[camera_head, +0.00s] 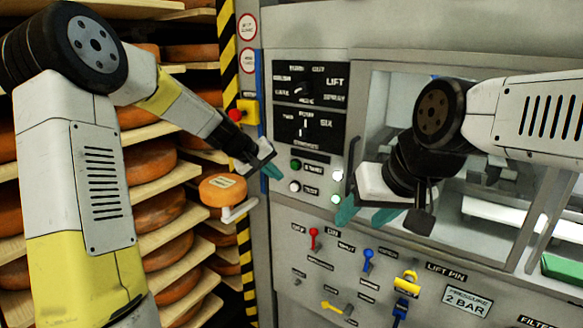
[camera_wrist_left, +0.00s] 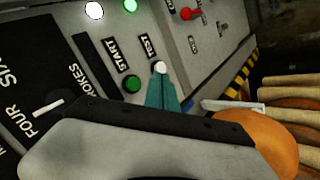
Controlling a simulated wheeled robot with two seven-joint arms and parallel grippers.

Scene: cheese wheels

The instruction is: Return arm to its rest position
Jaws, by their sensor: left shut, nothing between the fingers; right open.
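My left arm (camera_head: 80,170) comes in from the left of the head view and reaches toward the control panel. My left gripper (camera_head: 271,170) is shut with nothing in it. Its teal fingers also show together in the left wrist view (camera_wrist_left: 163,92), in line with the white TEST button (camera_wrist_left: 159,67); I cannot tell whether they touch it. The green START button (camera_wrist_left: 132,84) is beside the fingertips. My right arm (camera_head: 530,115) comes in from the right.
Shelves of cheese wheels (camera_head: 150,160) fill the left.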

